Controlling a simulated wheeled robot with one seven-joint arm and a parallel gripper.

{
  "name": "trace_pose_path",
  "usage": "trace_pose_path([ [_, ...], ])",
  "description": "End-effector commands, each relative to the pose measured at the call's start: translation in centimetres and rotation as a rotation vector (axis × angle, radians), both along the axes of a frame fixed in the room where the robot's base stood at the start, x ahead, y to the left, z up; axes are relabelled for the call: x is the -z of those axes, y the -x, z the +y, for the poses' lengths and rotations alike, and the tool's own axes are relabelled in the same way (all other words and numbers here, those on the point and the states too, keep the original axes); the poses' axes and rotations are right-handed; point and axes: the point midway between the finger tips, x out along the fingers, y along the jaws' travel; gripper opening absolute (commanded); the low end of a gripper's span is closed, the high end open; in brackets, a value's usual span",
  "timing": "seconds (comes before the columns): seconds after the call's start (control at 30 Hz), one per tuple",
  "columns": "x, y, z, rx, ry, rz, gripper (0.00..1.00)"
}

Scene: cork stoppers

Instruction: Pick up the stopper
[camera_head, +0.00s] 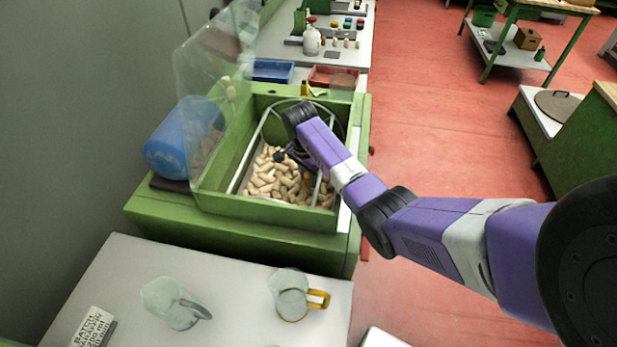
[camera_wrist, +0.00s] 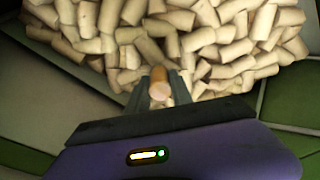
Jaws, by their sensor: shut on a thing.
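Many tan cork stoppers (camera_head: 272,182) lie heaped in the green bin (camera_head: 290,217); the pile fills the upper part of the wrist view (camera_wrist: 200,35). My gripper (camera_wrist: 160,88) is shut on one stopper (camera_wrist: 160,90), whose pale round end faces the wrist camera. The held stopper is in front of the pile in that view; whether it touches other stoppers I cannot tell. In the head view my gripper (camera_head: 292,160) reaches down into the bin, and the held stopper cannot be made out clearly there.
The bin's green walls and a raised clear lid (camera_head: 205,90) stand around the pile. A blue cylinder (camera_head: 183,138) lies at the left. A blue tray (camera_head: 272,71) and a red tray (camera_head: 333,75) sit behind. Clear jugs (camera_head: 290,293) stand on the front table.

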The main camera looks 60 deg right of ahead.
Motion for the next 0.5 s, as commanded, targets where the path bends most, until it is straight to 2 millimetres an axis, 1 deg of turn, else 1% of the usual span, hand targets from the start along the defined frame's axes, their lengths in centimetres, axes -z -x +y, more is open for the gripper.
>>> trace_pose_path([
  [0.03,-0.9,0.0,0.0,0.0,0.0,0.0,0.0],
  [0.17,-2.5,-0.1,0.1,-0.002,0.0,0.0,0.0],
  [0.3,-5.6,-0.1,0.0,0.0,0.0,-0.002,0.0],
  [0.37,-6.6,-0.2,0.0,0.0,0.002,-0.006,0.0],
  [0.4,-7.7,-0.2,0.0,-0.001,0.003,-0.006,0.0],
  [0.5,-10.3,-0.2,0.0,-0.002,0.002,-0.005,0.0],
])
